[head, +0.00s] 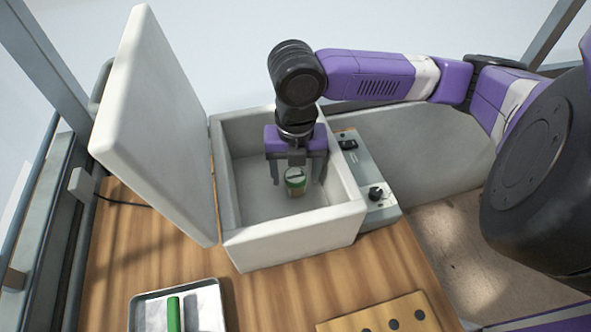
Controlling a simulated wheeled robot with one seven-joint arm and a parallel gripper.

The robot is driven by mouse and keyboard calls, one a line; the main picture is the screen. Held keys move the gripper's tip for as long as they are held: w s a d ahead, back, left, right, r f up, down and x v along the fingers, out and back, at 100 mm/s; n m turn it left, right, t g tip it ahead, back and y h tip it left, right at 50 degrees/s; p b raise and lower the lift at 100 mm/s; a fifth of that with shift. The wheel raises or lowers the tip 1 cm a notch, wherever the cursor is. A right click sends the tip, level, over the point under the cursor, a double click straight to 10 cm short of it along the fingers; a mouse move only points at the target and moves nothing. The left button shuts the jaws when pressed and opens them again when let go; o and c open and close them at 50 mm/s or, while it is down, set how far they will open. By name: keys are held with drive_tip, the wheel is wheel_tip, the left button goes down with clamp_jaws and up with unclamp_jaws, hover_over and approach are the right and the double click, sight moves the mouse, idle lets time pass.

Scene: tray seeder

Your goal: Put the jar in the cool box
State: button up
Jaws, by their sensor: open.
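The jar (295,182) is small, with a green band and a pale top. It is inside the white cool box (290,244), toward the right part of its interior. The cool box's lid (150,120) stands open on the left. My gripper (296,181) reaches down into the box from above, with its fingers apart on either side of the jar. The jaws are open, and the jar is between them. Whether the jar's base touches the box floor is hard to tell.
A grey control panel (377,193) with a dark knob adjoins the box's right side. A metal tray (205,305) with a green stick (174,314) lies at the front left. A wooden board with dark holes (375,315) lies at the front right. Bare table separates them.

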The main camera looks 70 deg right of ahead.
sight(295, 174)
wheel_tip(295, 174, up, 12)
drive_tip(key=shift+r+p, duration=0.15)
drive_tip(key=shift+p, duration=0.2)
drive_tip(key=shift+r, duration=0.1)
idle(0.4)
